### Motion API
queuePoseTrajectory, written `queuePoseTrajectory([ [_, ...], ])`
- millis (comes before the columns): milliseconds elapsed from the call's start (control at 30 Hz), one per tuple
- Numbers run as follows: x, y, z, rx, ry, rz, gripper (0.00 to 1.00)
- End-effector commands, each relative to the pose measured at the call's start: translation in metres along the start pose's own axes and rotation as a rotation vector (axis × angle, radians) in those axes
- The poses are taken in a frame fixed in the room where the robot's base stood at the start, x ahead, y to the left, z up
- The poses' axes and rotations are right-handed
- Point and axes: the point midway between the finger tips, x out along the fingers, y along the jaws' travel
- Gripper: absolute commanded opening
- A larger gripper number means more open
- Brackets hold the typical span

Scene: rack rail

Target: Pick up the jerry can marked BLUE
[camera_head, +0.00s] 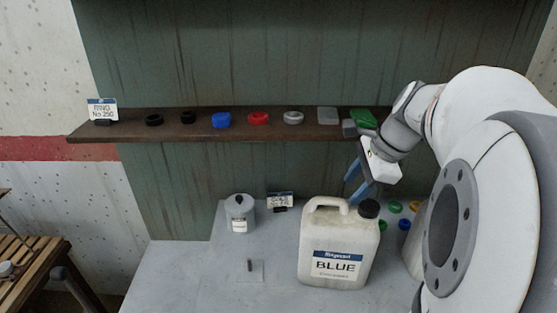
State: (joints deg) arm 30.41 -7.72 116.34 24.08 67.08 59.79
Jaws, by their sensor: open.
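The jerry can marked BLUE (335,247) stands upright on the grey bench. It is off-white with a handle on its upper left, a black cap on its upper right and a white and blue label on its front. My gripper (357,187) has blue fingers and is open, pointing down to the left. In the picture it is just above and behind the can's top, close to the black cap. I cannot tell whether a finger touches the can. The fingertips look empty.
A brown shelf (280,133) holds several rings and blocks and a sign. A grey canister (240,213) and a small sign (281,200) stand left of the can. Several coloured caps (404,224) lie to its right, beside a container partly hidden by my arm. The bench's front left is mostly clear.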

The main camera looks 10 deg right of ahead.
Motion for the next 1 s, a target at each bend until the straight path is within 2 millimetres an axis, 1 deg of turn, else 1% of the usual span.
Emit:
queuePoseTrajectory([
  [33, -0.011, -0.008, -0.005, 0.070, -0.012, -0.009, 0.44],
  [67, -0.013, -0.010, -0.007, 0.101, -0.018, -0.013, 0.44],
  [167, -0.013, -0.015, -0.010, 0.160, -0.032, -0.020, 0.44],
  [467, 0.022, -0.014, -0.009, 0.167, -0.033, -0.018, 0.44],
  [600, 0.044, -0.013, -0.008, 0.164, -0.033, -0.017, 0.44],
  [700, 0.056, -0.014, -0.008, 0.165, -0.032, -0.018, 0.44],
  [800, 0.061, -0.014, -0.008, 0.165, -0.031, -0.021, 0.44],
  [1000, 0.061, -0.014, -0.009, 0.164, -0.030, -0.022, 0.44],
])
